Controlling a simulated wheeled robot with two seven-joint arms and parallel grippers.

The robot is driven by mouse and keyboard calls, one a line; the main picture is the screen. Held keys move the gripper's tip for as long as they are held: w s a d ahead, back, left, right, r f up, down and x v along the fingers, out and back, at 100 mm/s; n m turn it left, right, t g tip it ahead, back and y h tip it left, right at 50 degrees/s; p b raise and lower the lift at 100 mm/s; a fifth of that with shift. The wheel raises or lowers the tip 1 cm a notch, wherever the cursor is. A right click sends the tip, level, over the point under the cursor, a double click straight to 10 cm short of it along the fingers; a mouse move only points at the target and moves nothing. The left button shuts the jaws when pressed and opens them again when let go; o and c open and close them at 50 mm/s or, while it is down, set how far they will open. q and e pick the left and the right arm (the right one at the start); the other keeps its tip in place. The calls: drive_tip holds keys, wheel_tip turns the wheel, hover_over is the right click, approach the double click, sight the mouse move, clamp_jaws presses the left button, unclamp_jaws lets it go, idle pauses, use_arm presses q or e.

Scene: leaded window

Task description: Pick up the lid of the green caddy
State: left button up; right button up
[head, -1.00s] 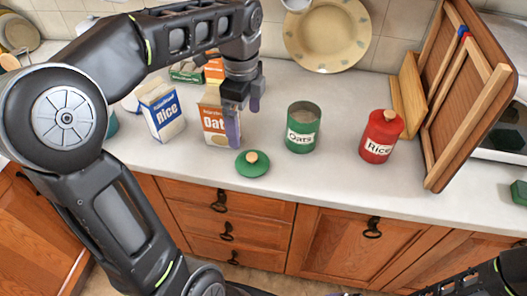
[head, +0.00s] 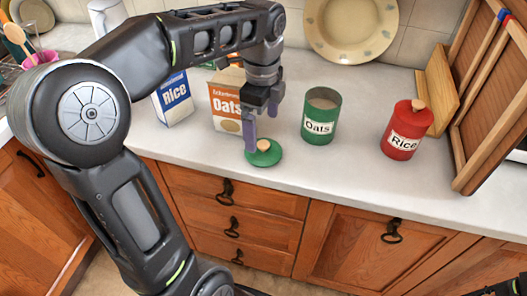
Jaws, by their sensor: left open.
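The green lid (head: 264,157) with a round wooden knob (head: 264,146) lies flat on the white counter. The green caddy (head: 320,118), labelled "Oats", stands uncovered just to its right and holds something pale. My left gripper (head: 261,128) points down at the lid with its purple fingers apart and nothing between them. One finger is at the left of the knob, low by the lid; the other shows behind, to the upper right. I cannot tell whether a finger touches the lid. My right gripper is not in view; only a piece of my right arm shows at the bottom right corner.
A red caddy (head: 405,131) labelled "Rice", with its lid on, stands to the right. Oats (head: 225,100) and rice (head: 174,101) cartons stand behind and left of my left gripper. A plate (head: 352,28) and wooden boards (head: 490,95) lean at the back. Counter between the caddies is clear.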

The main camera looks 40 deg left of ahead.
sight(262, 143)
use_arm(q)
drive_tip(key=shift+f, duration=1.25)
drive_tip(key=shift+f, duration=0.1)
wheel_tip(262, 143, down, 5)
drive_tip(key=shift+w+a+f+p, duration=0.1)
drive_tip(key=shift+p, duration=0.3)
drive_tip(key=shift+c, duration=0.3)
drive_tip(key=c, duration=1.3)
drive_tip(key=shift+r, duration=0.25)
